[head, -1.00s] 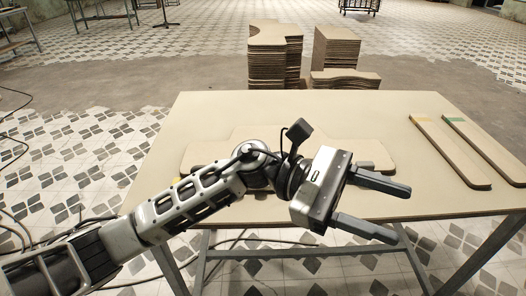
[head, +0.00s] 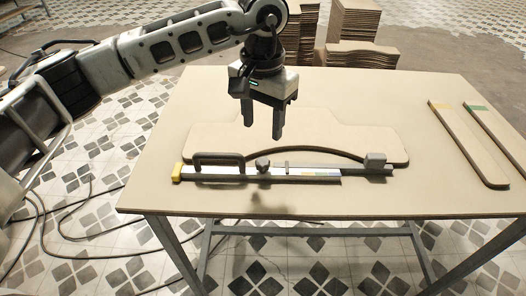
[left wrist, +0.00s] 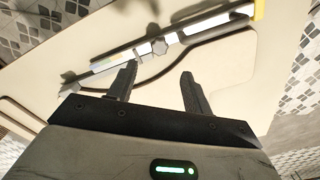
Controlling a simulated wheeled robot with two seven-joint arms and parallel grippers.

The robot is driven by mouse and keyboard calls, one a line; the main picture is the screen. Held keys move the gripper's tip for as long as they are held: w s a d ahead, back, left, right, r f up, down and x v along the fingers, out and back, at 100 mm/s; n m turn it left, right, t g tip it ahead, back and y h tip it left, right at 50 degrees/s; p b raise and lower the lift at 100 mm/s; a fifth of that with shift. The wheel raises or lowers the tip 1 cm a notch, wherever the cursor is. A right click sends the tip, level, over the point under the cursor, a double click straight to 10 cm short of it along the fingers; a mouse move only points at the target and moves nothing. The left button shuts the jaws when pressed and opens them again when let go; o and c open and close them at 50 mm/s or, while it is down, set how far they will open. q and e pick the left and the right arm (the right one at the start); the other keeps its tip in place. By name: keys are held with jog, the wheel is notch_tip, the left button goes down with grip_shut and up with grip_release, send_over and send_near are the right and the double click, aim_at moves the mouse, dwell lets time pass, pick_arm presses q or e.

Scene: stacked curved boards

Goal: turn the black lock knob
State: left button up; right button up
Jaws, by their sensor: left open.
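The black lock knob (head: 262,164) sits on a long metal rail tool (head: 310,178) near the table's front edge. The knob also shows in the left wrist view (left wrist: 160,46), ahead of the fingers. My left gripper (head: 263,128) points down, open and empty. In the head view it hangs just behind and above the knob, apart from it. In the left wrist view the two fingertips (left wrist: 158,75) stand apart, with the knob seen beyond the gap between them. My right gripper is not in view.
The rail has a yellow end (head: 177,172), a dark handle (head: 219,157) and a grey block (head: 375,161). A curved board (head: 320,128) lies behind it on the table (head: 420,195). Two narrow boards (head: 467,145) lie at the right. Stacked boards (head: 358,55) stand behind the table.

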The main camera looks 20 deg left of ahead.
aim_at(263, 161)
pick_arm(q)
notch_tip(263, 161, down, 10)
jog(key=shift+r+p, duration=0.2)
jog(key=shift+p, duration=0.5)
jog(key=c, duration=1)
